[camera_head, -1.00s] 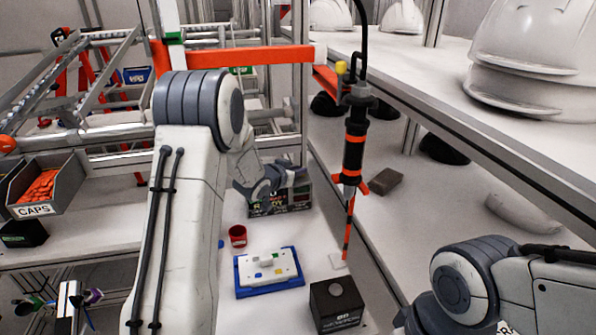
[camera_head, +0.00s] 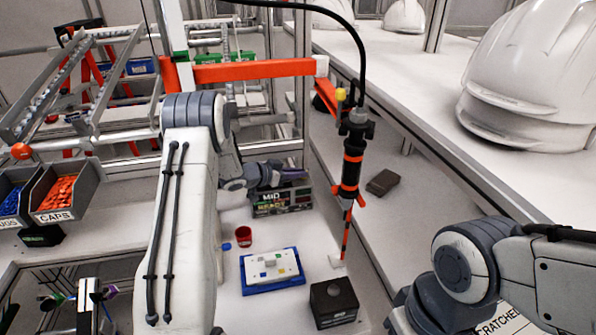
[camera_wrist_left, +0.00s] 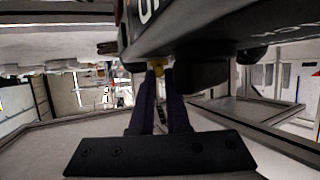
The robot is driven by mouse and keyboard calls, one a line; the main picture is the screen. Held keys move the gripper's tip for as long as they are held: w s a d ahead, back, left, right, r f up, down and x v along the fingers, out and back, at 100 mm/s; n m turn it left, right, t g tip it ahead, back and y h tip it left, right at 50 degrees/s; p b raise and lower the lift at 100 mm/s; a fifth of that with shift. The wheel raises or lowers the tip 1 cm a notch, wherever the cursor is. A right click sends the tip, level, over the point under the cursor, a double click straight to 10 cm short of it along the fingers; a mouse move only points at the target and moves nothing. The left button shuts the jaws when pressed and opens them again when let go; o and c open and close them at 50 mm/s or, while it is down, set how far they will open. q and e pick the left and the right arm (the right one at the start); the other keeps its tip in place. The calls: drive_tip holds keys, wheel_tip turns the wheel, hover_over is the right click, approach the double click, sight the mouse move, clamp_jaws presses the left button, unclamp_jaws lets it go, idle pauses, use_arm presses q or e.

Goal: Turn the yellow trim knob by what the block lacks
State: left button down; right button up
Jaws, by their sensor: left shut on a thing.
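The dark device (camera_head: 283,202) stands at the back of the bench, its front display reading "MID" and "READY". My left gripper (camera_head: 292,175) is at its upper part. In the left wrist view, the left gripper's purple fingers (camera_wrist_left: 160,82) are shut on the small yellow trim knob (camera_wrist_left: 158,64), under the dark body of the device. Most of the knob is hidden by the fingers, so its angle cannot be told. A white block (camera_head: 268,266) with coloured squares sits on a blue tray (camera_head: 280,287). My right arm enters at right; its gripper is out of view.
A red cup (camera_head: 243,236) stands left of the device's front. A black box (camera_head: 334,303) with a round top opening is near the front. A driver tool (camera_head: 352,165) hangs at right. A caps bin (camera_head: 62,195) is at left. White helmets (camera_head: 530,75) sit on the right shelf.

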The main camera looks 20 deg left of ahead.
use_arm(q)
drive_tip(key=shift+r, duration=0.15)
drive_tip(key=c, duration=0.9)
unclamp_jaws()
drive_tip(key=b+v, duration=0.2)
drive_tip(key=v, duration=0.8)
drive_tip(key=shift+s+b, duration=0.2)
drive_tip(key=shift+b, duration=0.15)
drive_tip(key=shift+a, duration=0.1)
